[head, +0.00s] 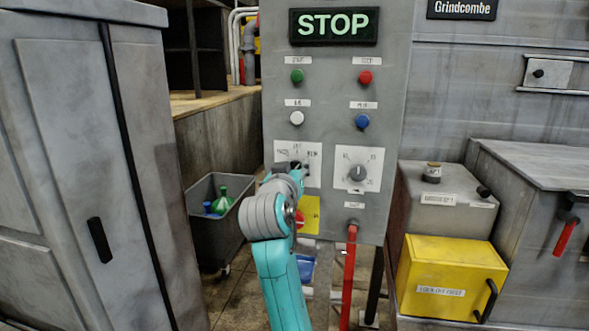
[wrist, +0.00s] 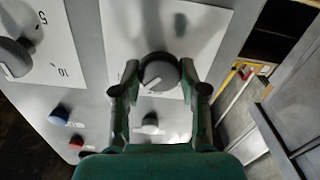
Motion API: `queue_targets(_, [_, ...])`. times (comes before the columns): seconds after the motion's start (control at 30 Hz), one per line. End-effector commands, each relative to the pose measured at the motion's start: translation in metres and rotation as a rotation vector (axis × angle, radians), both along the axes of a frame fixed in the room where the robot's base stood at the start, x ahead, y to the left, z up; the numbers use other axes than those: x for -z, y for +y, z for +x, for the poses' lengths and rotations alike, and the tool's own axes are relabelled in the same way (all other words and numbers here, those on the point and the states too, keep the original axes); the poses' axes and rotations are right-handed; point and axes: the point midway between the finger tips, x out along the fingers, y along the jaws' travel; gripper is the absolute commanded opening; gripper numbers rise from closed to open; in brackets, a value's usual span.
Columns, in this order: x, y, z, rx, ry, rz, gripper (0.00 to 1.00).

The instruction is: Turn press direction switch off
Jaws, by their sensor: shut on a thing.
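The press direction switch is a round grey knob (wrist: 160,72) on a white plate. In the wrist view a white mark on it points to the lower left. My gripper (wrist: 159,74) is shut on this knob, with one finger on each side. In the head view my arm reaches up to the left white plate (head: 313,153) on the grey control panel (head: 330,222). There my gripper (head: 293,172) covers most of the knob, and the plate's lettering is too small to read surely.
A second dial (head: 357,173) sits right of the switch. Green (head: 297,76), red (head: 365,77), white (head: 297,118) and blue (head: 362,121) buttons are above. A lit STOP sign (head: 334,26) tops the panel. A red lever (head: 348,270) hangs below, beside a yellow box (head: 450,277).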

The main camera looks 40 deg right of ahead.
Motion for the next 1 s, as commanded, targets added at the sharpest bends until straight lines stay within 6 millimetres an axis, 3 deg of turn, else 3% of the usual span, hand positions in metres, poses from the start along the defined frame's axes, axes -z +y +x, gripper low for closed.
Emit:
queue_targets(0.6, [0.0012, 0.0016, 0.0018, -0.001, 0.407, -0.317, 0.08])
queue_targets(1.0, [0.0019, 0.0019, 0.0023, -0.001, 0.537, -0.419, 0.08])
